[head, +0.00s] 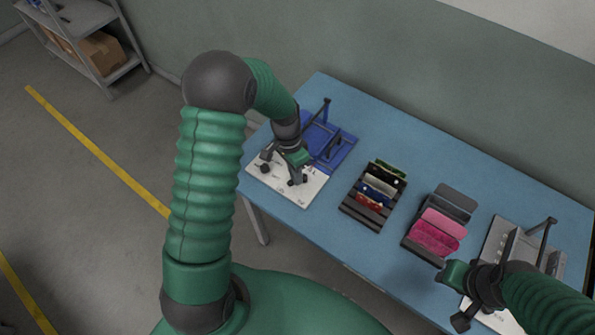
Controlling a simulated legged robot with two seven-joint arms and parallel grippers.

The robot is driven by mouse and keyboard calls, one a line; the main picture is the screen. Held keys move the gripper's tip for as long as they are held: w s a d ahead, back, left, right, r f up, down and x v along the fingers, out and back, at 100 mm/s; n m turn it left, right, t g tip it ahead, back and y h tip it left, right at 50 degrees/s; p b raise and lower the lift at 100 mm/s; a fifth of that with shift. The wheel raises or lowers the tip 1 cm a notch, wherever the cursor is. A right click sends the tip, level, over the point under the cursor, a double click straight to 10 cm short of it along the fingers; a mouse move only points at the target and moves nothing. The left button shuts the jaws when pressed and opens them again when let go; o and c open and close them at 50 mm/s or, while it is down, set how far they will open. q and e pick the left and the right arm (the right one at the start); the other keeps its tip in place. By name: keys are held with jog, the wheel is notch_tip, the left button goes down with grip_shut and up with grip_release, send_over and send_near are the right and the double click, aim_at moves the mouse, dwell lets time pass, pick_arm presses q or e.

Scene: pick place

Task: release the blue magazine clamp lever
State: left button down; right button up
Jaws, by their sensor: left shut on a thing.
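The blue magazine fixture (340,153) stands at the far left end of the blue table, behind a white board (312,187). A dark upright lever (326,108) rises at its back. My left gripper (282,174) is over the white board, in front of the blue fixture. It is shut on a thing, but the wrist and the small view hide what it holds. My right gripper (465,297) is at the table's front right, by the grey fixture. Its fingers are too unclear to tell open from shut.
A dark rack (353,213) with several coloured pieces stands mid-table. Right of it, a dark holder (411,243) bears pink and grey pieces. A grey fixture (495,238) with a dark lever (545,228) is at the right. Blue tabletop (420,143) is clear along the back.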

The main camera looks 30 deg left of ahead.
pick_arm(q)
jog(key=n, duration=0.2)
jog(key=s+n+p, duration=0.1)
jog(key=s+d+n+p, duration=0.1)
jog(key=n, duration=0.1)
jog(key=shift+d+f+n+t, duration=0.1)
jog(key=shift+f+n+t, duration=0.1)
jog(key=shift+n+t, duration=0.1)
jog(key=n, duration=0.2)
jog(key=d+n+p, duration=0.1)
jog(key=n, duration=0.1)
jog(key=shift+w+d+t, duration=0.1)
jog(key=shift+t, duration=0.3)
jog(key=shift+w+d+f+n+p, duration=0.1)
jog(key=shift+d+n+p, duration=0.25)
jog(key=shift+n, duration=0.65)
jog(key=c, duration=1.3)
grip_release()
jog(key=shift+w+d+t, duration=0.1)
jog(key=shift+t, duration=0.2)
jog(key=shift+r, duration=0.2)
jog(key=p+v, duration=0.1)
jog(key=v, duration=1.5)
jog(key=shift+w+d+r, duration=0.1)
jog(key=shift+r, duration=0.3)
